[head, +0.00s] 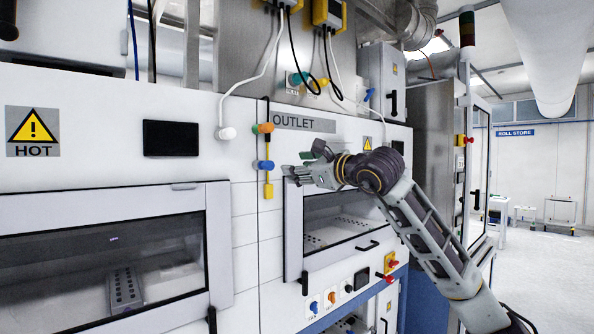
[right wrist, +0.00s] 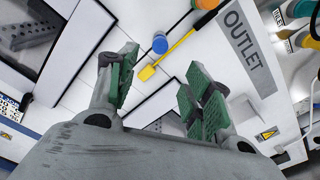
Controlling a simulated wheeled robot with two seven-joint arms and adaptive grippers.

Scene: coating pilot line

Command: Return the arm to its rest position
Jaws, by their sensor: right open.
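My right arm reaches in from the lower right in the head view, raised in front of the machine's outlet section. My right gripper (head: 292,172) is at its end, near the upper edge of the outlet window (head: 335,222). In the right wrist view my right gripper (right wrist: 160,88) shows its green-padded fingers spread apart with nothing between them. My left gripper is not in view.
The white machine front carries a HOT sign (head: 32,131), a dark display (head: 171,138) and a large window (head: 105,260) at left. Coloured handles (head: 264,165) hang beside the OUTLET label (head: 304,122). A red knob (head: 390,264) is below the arm. Open floor (head: 545,262) lies at right.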

